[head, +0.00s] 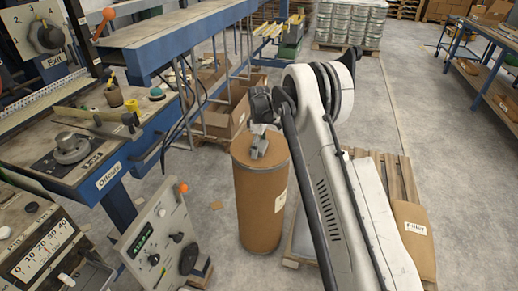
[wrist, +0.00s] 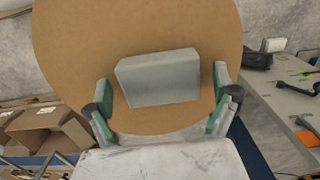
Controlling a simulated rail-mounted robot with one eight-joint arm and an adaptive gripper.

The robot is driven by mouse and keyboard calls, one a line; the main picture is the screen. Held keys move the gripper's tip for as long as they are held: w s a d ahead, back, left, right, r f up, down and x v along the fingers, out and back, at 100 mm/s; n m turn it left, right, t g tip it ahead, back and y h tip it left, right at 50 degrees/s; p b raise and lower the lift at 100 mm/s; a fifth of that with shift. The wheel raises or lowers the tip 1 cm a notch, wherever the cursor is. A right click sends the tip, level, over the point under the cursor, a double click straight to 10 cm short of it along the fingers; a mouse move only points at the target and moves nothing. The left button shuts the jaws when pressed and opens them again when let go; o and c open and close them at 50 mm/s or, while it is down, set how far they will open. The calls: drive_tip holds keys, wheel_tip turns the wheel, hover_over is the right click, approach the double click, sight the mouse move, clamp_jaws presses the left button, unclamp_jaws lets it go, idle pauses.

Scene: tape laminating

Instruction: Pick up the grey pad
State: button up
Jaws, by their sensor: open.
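The grey pad (wrist: 158,80) is a block lying on the round brown top of a drum (wrist: 75,40) in the wrist view. My gripper (wrist: 162,90) is open. One finger is to the left of the pad and one to the right, with a visible gap on each side. In the head view my gripper (head: 259,138) is over the top of the brown drum (head: 262,205). There I cannot tell the pad apart from the fingers.
A control panel with an orange knob (head: 162,240) stands left of the drum. A blue-framed machine bench (head: 100,150) is further left. Cardboard boxes (head: 222,115) lie behind the drum. A pallet (head: 400,180) with a brown sack (head: 412,235) is at right.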

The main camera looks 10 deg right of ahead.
drive_tip(key=shift+c, duration=0.3)
drive_tip(key=c, duration=1.2)
